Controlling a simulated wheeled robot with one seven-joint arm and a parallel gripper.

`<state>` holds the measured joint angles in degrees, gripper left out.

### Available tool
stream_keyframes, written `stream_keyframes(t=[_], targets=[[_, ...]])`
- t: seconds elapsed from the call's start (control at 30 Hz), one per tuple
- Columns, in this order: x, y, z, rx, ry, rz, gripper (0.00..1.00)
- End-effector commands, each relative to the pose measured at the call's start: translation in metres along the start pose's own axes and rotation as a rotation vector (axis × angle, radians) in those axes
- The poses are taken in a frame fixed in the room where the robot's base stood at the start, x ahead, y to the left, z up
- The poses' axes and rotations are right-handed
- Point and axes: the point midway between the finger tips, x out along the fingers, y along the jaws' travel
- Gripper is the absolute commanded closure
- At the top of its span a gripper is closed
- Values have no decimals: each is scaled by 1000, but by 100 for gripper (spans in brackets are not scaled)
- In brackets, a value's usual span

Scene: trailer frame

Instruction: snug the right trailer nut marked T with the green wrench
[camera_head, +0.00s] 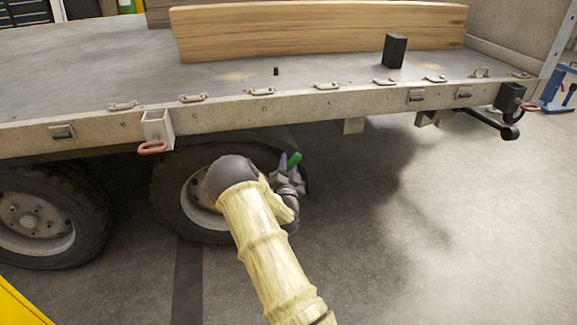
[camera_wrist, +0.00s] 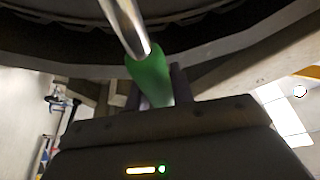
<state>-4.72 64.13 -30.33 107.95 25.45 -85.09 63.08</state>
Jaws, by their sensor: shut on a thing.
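My gripper (camera_head: 288,178) is in front of the right edge of the right trailer wheel (camera_head: 168,185), below the bed edge. It is shut on the green wrench (camera_head: 295,159), of which only a bit of green shows in the head view. In the wrist view the wrench's green handle (camera_wrist: 148,78) is between my two fingers, and its metal shaft runs up out of the picture beside the dark tyre (camera_wrist: 215,28). The wrench's working end is out of view. I cannot make out the nut marked T; my arm covers part of the wheel hub.
The trailer bed edge (camera_head: 340,104) runs above my gripper, with several metal loops and faint letters. A left wheel (camera_head: 38,215) stands beside the right one. Timber (camera_head: 320,32) and a black block (camera_head: 394,51) lie on the bed. The floor (camera_head: 450,220) at right is clear.

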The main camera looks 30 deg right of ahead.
Motion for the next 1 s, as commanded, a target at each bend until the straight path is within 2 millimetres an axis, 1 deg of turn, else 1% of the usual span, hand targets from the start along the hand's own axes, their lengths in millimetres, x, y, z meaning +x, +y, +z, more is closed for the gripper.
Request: stream_keyframes(t=[0.33, 0.63, 0.67, 0.73, 0.77, 1.0], targets=[[8, -1, 1, 2, 3, -3, 100], [9, -1, 2, 2, 3, -2, 100], [9, -1, 2, 2, 3, -2, 82], [9, -1, 2, 1, 3, -2, 96], [9, -1, 2, 1, 3, -2, 100], [8, 3, 2, 12, 4, 4, 100]])
